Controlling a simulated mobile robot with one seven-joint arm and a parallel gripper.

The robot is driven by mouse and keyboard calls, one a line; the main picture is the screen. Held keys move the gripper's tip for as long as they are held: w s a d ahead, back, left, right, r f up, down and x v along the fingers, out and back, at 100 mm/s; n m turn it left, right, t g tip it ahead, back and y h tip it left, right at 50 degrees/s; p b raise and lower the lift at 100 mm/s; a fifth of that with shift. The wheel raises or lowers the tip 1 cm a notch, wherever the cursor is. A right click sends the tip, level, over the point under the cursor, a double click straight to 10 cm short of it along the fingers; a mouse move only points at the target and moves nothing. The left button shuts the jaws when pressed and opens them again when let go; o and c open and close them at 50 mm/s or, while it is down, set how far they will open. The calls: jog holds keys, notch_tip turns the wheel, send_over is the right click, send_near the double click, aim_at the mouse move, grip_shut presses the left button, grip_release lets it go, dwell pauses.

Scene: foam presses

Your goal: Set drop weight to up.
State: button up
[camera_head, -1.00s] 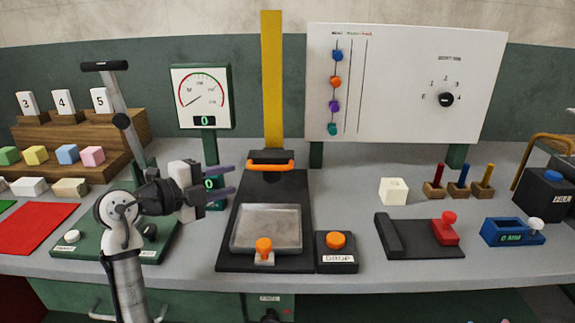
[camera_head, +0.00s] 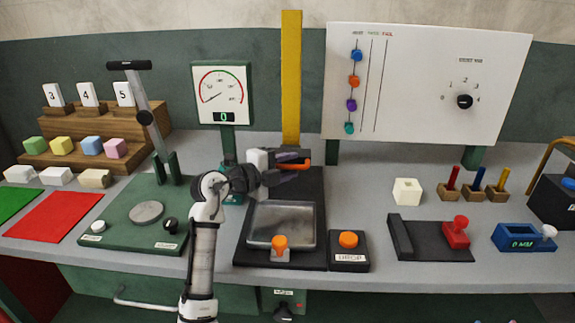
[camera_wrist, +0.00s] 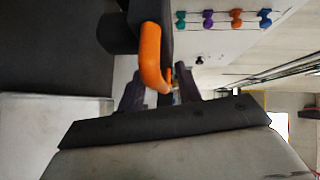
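The drop weight is a dark block with an orange handle (camera_head: 304,164), low on the yellow column (camera_head: 291,80). In the head view my arm partly covers it. My gripper (camera_head: 300,165) is level with the handle, its two dark fingers pointing right. In the wrist view my gripper (camera_wrist: 158,92) has its fingers spread apart, and the orange handle (camera_wrist: 151,55) reaches down into the space between them. A gap seems to remain beside the handle; I cannot tell whether a finger touches it.
Below the weight is a metal plate (camera_head: 282,222) with an orange knob (camera_head: 279,243). A box with an orange button (camera_head: 348,239) stands right of it. A gauge (camera_head: 222,94) stands left of the column. A white board (camera_head: 425,80) stands behind on the right.

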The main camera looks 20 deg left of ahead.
grip_shut()
notch_tip(320, 180, up, 25)
jog(key=p, duration=0.5)
grip_release()
jog(key=shift+f, duration=0.2)
